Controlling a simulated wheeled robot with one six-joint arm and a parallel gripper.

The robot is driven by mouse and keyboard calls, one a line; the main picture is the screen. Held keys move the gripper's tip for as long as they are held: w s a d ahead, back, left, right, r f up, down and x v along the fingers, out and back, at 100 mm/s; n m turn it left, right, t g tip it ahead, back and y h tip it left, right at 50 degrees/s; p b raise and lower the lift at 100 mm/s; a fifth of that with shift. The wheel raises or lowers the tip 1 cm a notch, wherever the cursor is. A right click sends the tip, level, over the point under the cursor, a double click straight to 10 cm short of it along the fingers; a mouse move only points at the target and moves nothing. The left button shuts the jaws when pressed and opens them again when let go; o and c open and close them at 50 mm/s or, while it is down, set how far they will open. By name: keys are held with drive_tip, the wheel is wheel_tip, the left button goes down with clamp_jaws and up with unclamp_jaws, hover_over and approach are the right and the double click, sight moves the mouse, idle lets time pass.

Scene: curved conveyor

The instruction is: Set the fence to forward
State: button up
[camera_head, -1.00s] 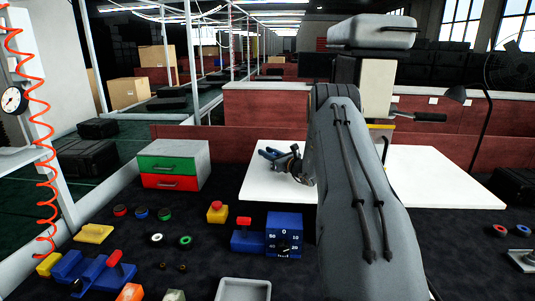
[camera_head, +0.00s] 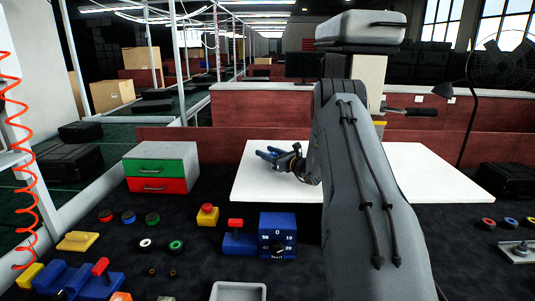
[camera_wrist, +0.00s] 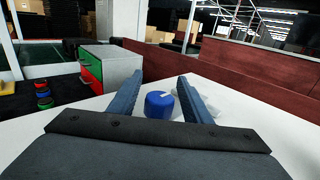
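I cannot tell which part is the fence. A blue block with a red-topped lever (camera_head: 237,240) stands on the dark bench in the head view. A blue dial box (camera_head: 278,236) is right beside it. Another blue block with a red lever (camera_head: 94,279) is at the front left. My gripper (camera_head: 280,155) is over the white tabletop (camera_head: 262,189), well beyond these blocks. In the wrist view its two fingers (camera_wrist: 160,95) are apart and empty. A round blue knob-like object with a white mark (camera_wrist: 161,105) shows between and beyond them.
A drawer box with green and red fronts (camera_head: 159,170) stands left of the white top. A red-topped yellow button box (camera_head: 207,215), coloured rings (camera_head: 128,217) and a grey tray (camera_head: 238,290) lie on the bench. A low red wall (camera_head: 350,108) runs behind.

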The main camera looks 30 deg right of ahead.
drive_tip(key=shift+r, duration=0.1)
wheel_tip(320, 180, up, 10)
drive_tip(key=b, duration=0.3)
idle(0.3)
